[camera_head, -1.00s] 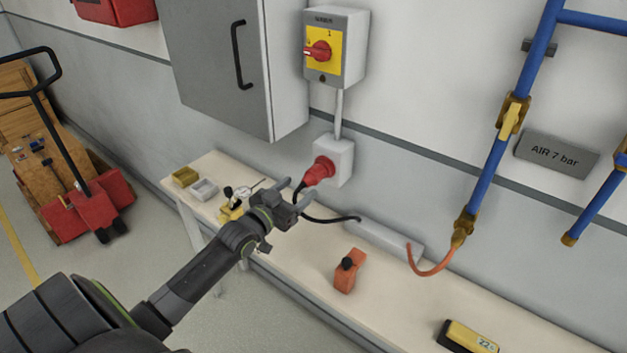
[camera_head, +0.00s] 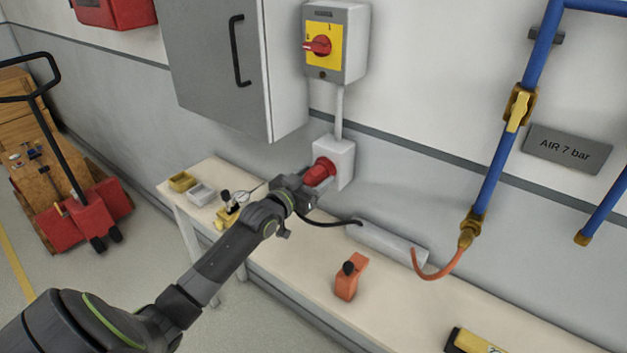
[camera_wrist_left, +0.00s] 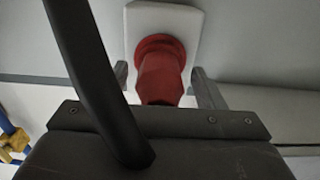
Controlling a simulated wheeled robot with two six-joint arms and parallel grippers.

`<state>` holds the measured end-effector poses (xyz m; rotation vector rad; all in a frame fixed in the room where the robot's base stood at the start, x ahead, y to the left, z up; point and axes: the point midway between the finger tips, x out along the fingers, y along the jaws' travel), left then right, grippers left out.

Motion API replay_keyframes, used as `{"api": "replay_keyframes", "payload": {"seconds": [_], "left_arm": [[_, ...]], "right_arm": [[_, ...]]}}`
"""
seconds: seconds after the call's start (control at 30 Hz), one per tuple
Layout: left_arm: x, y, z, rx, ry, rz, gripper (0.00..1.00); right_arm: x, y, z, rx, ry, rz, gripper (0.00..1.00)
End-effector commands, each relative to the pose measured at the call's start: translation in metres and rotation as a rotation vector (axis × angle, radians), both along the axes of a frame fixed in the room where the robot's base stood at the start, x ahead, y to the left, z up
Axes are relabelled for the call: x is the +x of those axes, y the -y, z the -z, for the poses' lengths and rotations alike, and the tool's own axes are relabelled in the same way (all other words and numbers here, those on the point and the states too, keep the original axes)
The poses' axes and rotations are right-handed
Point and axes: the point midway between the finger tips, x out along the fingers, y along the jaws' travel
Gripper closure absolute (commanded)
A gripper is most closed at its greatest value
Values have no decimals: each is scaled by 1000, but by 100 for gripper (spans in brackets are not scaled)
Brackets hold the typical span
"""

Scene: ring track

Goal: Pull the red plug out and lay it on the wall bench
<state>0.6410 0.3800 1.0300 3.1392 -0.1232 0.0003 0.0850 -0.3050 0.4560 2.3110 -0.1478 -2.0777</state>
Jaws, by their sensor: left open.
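The red plug (camera_head: 319,172) sits in the white wall socket box (camera_head: 343,160) below the switch. Its black cable hangs down towards the bench. My left gripper (camera_head: 312,183) is at the plug and covers its near end in the head view. In the left wrist view the red plug (camera_wrist_left: 161,75) lies between the two fingers of my open left gripper (camera_wrist_left: 160,85), with a visible gap on each side. The wall bench (camera_head: 300,262) runs along the wall beneath. My right gripper is not in view.
On the bench stand a yellow bin (camera_head: 182,181), a grey bin (camera_head: 201,193), a dial gauge (camera_head: 238,198), an orange object (camera_head: 350,277), a grey cylinder (camera_head: 390,241) and a yellow device (camera_head: 475,342). A grey cabinet (camera_head: 225,60) hangs above left. Bare bench top lies right of the orange object.

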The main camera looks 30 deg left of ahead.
Motion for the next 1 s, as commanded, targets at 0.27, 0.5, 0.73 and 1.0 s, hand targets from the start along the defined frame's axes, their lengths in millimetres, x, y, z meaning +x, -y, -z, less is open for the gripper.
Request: {"api": "replay_keyframes", "payload": {"seconds": [0.27, 0.5, 0.73, 1.0], "left_arm": [[0, 0, 0, 0, 0, 0, 36], [0, 0, 0, 0, 0, 0, 36], [0, 0, 0, 0, 0, 0, 36], [0, 0, 0, 0, 0, 0, 68]], "right_arm": [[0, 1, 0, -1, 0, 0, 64], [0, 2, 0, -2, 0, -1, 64], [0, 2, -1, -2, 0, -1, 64], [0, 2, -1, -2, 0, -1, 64]]}}
